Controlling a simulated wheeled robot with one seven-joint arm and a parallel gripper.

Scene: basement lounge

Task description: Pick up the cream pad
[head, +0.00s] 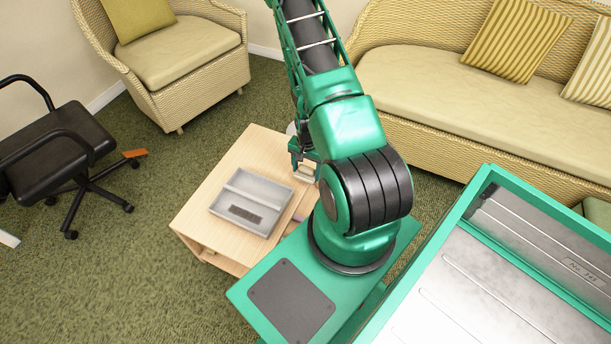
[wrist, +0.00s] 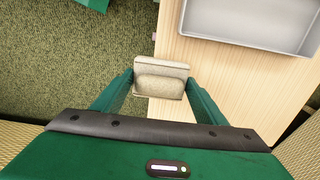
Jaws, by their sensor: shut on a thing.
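The cream pad (wrist: 160,88) is a small pale block with a lighter upper strip. In the wrist view it sits between the two fingers of my gripper (wrist: 159,88), which is shut on it. The pad shows over the edge of the light wooden table (wrist: 190,62); I cannot tell whether it touches the wood. In the head view my gripper (head: 303,164) is at the table's right side, with a pale bit of the pad (head: 309,174) beside it. My arm hides part of that area.
A grey divided tray (head: 232,219) with a dark flat piece in it lies on the table (head: 192,214), left of my gripper. A wicker sofa (head: 430,120), a wicker armchair (head: 190,60) and a black office chair (head: 55,150) stand around. Green carpet is open at left.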

